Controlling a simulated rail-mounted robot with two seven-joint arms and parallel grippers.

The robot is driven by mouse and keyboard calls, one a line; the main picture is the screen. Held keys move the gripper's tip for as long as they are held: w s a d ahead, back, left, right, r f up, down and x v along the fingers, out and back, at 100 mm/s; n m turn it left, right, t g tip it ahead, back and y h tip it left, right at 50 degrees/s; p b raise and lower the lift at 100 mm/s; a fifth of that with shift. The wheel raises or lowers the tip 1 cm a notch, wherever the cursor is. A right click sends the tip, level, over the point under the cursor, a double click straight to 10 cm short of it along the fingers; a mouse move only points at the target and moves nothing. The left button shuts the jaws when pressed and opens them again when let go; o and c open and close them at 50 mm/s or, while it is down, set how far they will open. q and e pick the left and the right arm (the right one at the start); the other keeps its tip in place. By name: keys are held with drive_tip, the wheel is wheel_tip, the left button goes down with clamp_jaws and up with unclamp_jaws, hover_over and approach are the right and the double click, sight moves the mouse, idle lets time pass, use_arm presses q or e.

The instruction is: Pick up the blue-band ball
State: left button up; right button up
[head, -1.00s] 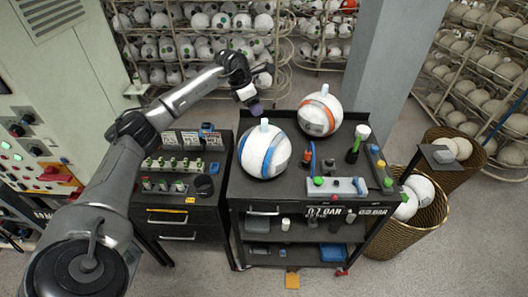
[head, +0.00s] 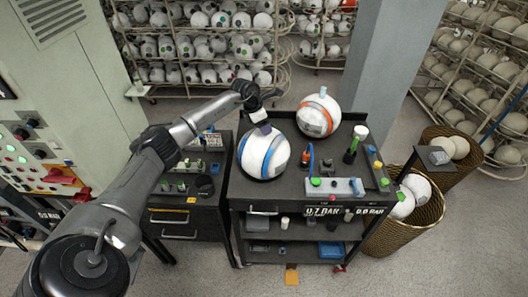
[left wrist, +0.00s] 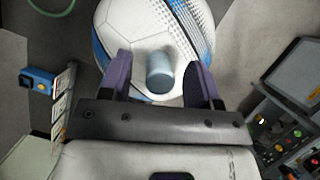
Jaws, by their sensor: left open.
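The blue-band ball (head: 263,155), white with blue stripes, sits on the dark cart top in the head view. It also fills the upper middle of the left wrist view (left wrist: 150,35). Its pale blue cylindrical stem (left wrist: 159,72) stands up between the two purple fingers of my left gripper (left wrist: 160,60), with gaps on both sides. In the head view my left gripper (head: 263,127) is open just above the ball's top and hides the stem. Whether a finger touches the ball cannot be told. My right gripper is not in view.
An orange-band ball (head: 318,116) sits behind and right on the cart (head: 236,196). A dark cabinet (head: 178,216) stands left; wicker baskets (head: 405,235) stand right.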

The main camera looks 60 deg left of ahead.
use_arm(q)
clamp_jaws()
idle(0.5)
